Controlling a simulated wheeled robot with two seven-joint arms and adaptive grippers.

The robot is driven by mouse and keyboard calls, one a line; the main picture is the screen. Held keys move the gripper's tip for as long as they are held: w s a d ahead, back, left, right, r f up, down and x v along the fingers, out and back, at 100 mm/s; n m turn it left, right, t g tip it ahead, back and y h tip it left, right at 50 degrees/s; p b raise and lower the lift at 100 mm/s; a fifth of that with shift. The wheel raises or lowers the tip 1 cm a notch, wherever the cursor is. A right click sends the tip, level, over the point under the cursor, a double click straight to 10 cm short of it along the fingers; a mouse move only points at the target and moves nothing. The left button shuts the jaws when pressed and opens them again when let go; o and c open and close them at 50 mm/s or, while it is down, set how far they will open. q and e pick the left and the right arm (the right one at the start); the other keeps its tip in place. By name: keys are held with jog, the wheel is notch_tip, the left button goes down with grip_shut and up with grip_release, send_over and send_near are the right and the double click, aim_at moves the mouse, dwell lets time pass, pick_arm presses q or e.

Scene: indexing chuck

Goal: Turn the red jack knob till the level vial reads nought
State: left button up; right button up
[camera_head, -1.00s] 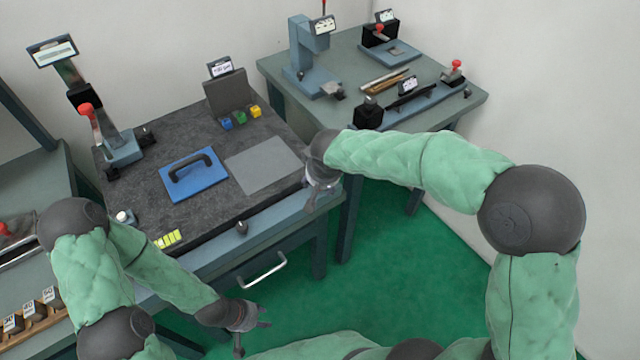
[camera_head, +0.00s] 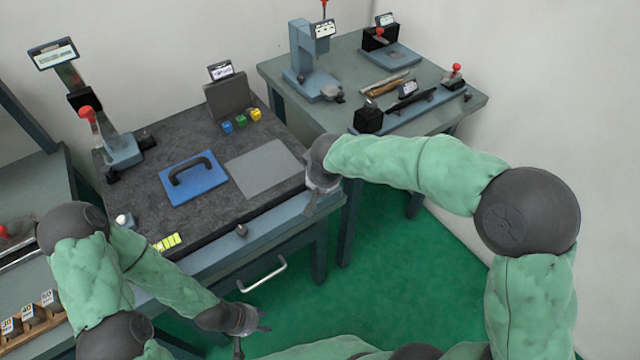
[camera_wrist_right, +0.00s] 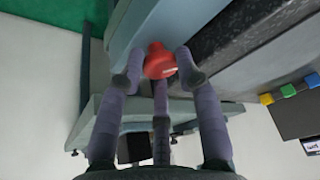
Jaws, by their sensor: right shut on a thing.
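The red jack knob (camera_wrist_right: 159,63) shows in the right wrist view, under the front edge of the bench. My right gripper (camera_wrist_right: 160,78) is shut on it, with fingers on both sides of it. In the head view my right gripper (camera_head: 318,198) is at the front right corner of the bench and hides the knob. A yellow-green strip with dark marks (camera_head: 167,241), which looks like the level vial, lies at the front left of the dark plate; its reading is too small to tell. My left gripper (camera_head: 251,325) is open and empty, low in front of the bench.
The dark plate (camera_head: 135,190) carries a blue plate with a black handle (camera_head: 193,178), a grey sheet (camera_head: 265,168) and small coloured blocks (camera_head: 241,120). A drawer handle (camera_head: 262,275) sticks out in front. A second table (camera_head: 350,55) stands behind right. Green floor is clear.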

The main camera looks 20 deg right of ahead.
jog(key=shift+s+f, duration=0.1)
dwell(0.4)
